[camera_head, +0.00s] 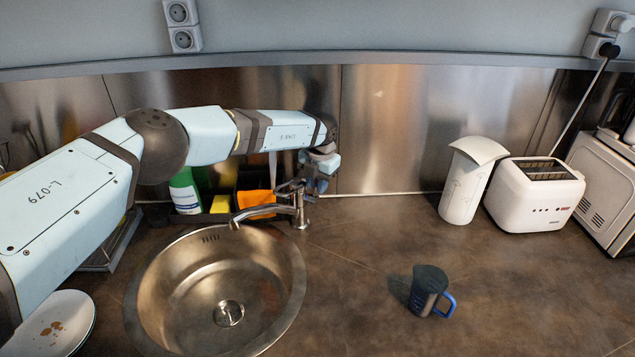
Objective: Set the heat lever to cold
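The chrome faucet (297,208) stands at the back right of the sink, its spout pointing left over the basin. Its heat lever (288,187) is at the top of the faucet body, small and partly hard to make out. My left arm reaches in from the left across the back of the sink. My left gripper (322,178) is just right of the lever, very close to it; I cannot tell whether they touch. Its fingers are small and partly hidden, so their opening is unclear. My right gripper is not in view.
A round steel sink (285,310) is set in the brown counter. Behind it are a green bottle (185,192) and an orange cloth (256,202). A dark mug (427,290), a white container (462,190) and a toaster (535,205) stand right. Plates (62,318) lie left.

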